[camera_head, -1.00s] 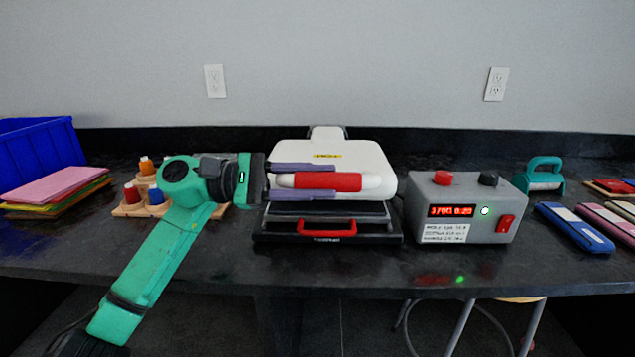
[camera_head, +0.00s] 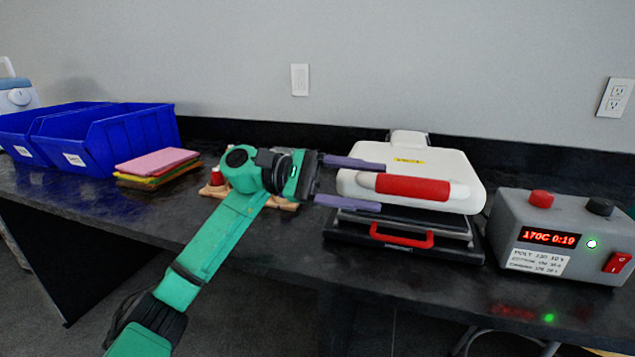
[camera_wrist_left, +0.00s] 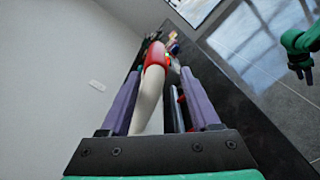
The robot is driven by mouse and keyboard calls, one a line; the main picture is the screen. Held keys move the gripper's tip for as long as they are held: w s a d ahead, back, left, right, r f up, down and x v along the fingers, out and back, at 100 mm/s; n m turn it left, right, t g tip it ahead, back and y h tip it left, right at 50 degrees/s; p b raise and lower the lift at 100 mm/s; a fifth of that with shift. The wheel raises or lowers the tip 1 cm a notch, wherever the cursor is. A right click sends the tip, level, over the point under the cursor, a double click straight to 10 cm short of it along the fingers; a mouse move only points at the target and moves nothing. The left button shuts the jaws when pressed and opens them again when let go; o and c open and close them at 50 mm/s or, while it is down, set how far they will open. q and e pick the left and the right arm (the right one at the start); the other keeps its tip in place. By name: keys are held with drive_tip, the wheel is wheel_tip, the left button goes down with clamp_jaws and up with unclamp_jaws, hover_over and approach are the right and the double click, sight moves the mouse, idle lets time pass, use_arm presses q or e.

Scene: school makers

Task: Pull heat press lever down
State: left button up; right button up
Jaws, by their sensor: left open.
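The heat press (camera_head: 455,160) has a white lid low over a black base. Its lever (camera_head: 412,188) is a red grip with white ends across the front. My left gripper (camera_head: 384,186) comes in from the left, open, with one purple finger above and one below the lever's left end. In the left wrist view the lever (camera_wrist_left: 155,56) runs between the two spread fingers (camera_wrist_left: 161,72), with no clear contact. A green arm part of mine, perhaps the right gripper (camera_wrist_left: 300,68), shows at the right edge there; its fingers are unclear.
A red handle (camera_head: 401,240) sits on the press's lower front. A grey control box (camera_head: 560,220) with a lit display stands right of the press. Coloured sheets (camera_head: 157,164) and blue bins (camera_head: 133,138) are at the left. Spools partly show behind my left arm.

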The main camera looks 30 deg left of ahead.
use_arm(q)
drive_tip(key=v, duration=0.9)
drive_tip(key=shift+a+b, duration=0.2)
drive_tip(key=shift+b, duration=0.1)
use_arm(e)
drive_tip(key=shift+w+a+r, duration=0.15)
drive_tip(key=shift+a+r, duration=0.05)
drive_tip(key=shift+r, duration=0.9)
use_arm(q)
drive_tip(key=shift+s+f, duration=0.1)
drive_tip(key=shift+f, duration=0.05)
